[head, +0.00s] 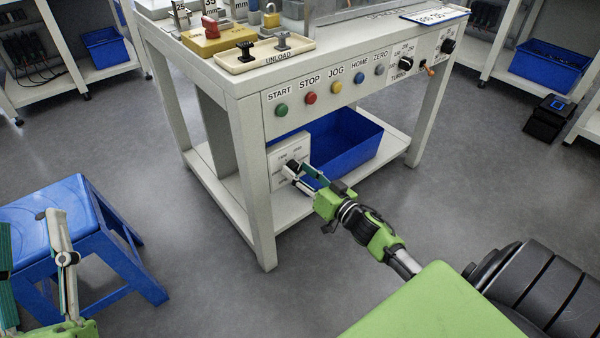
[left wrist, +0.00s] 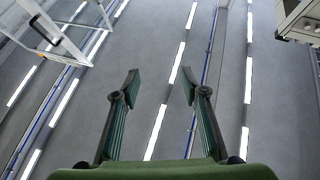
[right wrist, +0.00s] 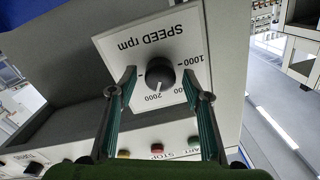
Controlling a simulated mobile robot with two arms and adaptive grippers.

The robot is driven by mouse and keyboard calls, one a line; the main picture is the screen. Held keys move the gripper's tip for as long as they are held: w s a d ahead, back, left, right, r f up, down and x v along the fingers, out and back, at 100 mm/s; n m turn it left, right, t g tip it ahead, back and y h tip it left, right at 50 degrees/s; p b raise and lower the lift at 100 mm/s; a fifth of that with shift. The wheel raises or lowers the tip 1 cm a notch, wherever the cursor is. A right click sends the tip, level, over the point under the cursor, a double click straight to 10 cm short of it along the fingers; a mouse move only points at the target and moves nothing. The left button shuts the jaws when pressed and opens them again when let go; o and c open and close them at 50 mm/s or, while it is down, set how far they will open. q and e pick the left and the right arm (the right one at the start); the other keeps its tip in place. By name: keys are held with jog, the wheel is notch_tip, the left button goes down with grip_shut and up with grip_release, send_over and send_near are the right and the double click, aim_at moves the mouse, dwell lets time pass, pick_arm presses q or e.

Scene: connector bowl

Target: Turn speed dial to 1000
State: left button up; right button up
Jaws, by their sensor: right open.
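The speed dial is a round black knob (right wrist: 160,74) on a white panel (right wrist: 215,60) marked "SPEED rpm", upside down in the right wrist view. Its white pointer line points at the 2000 mark; the 1000 mark is at the right of the picture. My right gripper (right wrist: 158,84) is open, one fingertip on each side of the knob; I cannot tell whether they touch it. In the head view the right gripper (head: 304,174) reaches the panel (head: 289,150) below the bench front and partly hides the knob. My left gripper (left wrist: 160,82) is open and empty over the floor.
The bench front (head: 370,82) carries several coloured buttons, a black selector and other knobs above the panel. A blue bin (head: 345,145) sits on the lower shelf behind my right gripper. A blue stool (head: 50,205) stands beside my left gripper. The floor between is clear.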

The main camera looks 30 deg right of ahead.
jog(key=c, duration=1.1)
